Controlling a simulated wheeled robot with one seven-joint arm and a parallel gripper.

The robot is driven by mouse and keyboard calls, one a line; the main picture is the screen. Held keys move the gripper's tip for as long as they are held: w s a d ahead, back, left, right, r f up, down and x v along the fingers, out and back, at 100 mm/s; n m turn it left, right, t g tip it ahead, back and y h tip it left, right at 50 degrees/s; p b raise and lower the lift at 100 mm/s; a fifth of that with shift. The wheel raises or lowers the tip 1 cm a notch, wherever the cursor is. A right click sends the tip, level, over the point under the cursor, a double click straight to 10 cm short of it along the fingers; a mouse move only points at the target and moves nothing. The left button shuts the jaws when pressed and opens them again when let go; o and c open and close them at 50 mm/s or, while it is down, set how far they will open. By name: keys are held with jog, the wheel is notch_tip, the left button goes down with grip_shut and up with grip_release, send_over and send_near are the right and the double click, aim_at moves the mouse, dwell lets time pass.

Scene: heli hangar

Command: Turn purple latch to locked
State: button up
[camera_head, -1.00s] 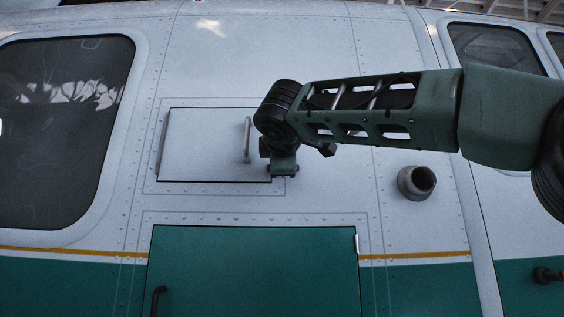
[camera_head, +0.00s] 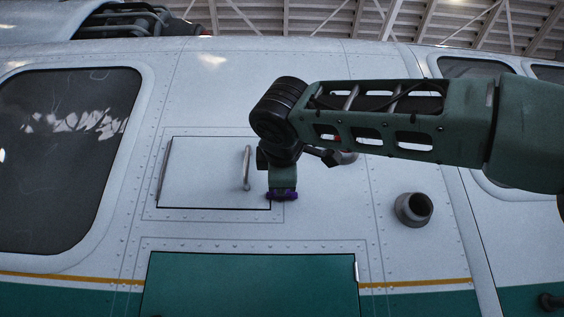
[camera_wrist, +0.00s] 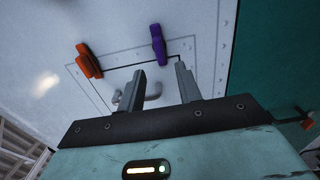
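The purple latch (camera_wrist: 158,45) is a narrow bar on the white fuselage in the wrist view, lying across the dark seam of a small hatch. In the head view the purple latch (camera_head: 283,196) shows as a short horizontal strip at the hatch's lower right corner, partly covered by my gripper (camera_head: 283,182). In the wrist view my gripper (camera_wrist: 159,70) is open, with nothing between its two grey fingers. The latch appears beyond the fingertips, roughly in line with the gap. I cannot tell the exact distance between them.
The hatch (camera_head: 205,175) has a grey handle (camera_head: 246,167) close left of my gripper. An orange latch (camera_wrist: 88,60) sits on the same hatch edge in the wrist view. A round pipe outlet (camera_head: 413,209) protrudes to the right. A green door (camera_head: 250,285) lies below.

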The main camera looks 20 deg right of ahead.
jog(key=b+v, duration=0.2)
jog(key=v, duration=0.9)
jog(key=w+a+f+n+g+y, duration=0.1)
jog(key=a+f+g+y, duration=0.25)
jog(key=f, duration=1.35)
jog(key=w+a+f+n+g+y, duration=0.15)
jog(key=a+f+g, duration=0.3)
jog(key=f, duration=1.35)
jog(key=s+d+f+m+g, duration=0.2)
jog(key=s+f, duration=0.4)
jog(key=f, duration=0.4)
jog(key=s+d+f+m+g, duration=0.3)
jog(key=s+f, duration=0.3)
jog(key=f, duration=0.4)
jog(key=s+d+f+m+g+y+b, duration=0.1)
jog(key=s+d+f+m+g, duration=0.1)
jog(key=s+f+m+g, duration=0.2)
notch_tip(320, 180, down, 6)
jog(key=s, duration=0.3)
jog(key=shift+d+f, duration=0.15)
jog(key=shift+d, duration=0.2)
